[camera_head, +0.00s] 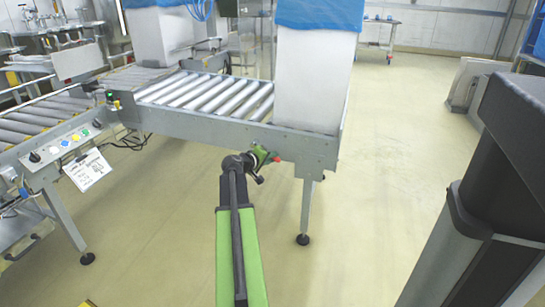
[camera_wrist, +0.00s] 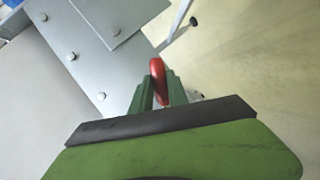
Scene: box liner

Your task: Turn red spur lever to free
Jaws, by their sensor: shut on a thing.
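The red spur lever (camera_wrist: 157,68) shows in the wrist view between the two green fingers of my gripper (camera_wrist: 157,90). Its rounded red end stands out past the fingertips, and the fingers are shut on it. In the head view my gripper (camera_head: 267,158) is at the side of the roller conveyor's frame, near its right corner. A small red tip of the lever (camera_head: 276,159) shows there. The lever's pivot and any position marks are hidden or too small to tell.
The roller conveyor (camera_head: 160,122) carries a tall white box with a blue liner (camera_head: 314,80) at its right end. A conveyor leg (camera_head: 307,205) stands just right of my gripper. A button panel (camera_head: 66,140) with a hanging tag is at left.

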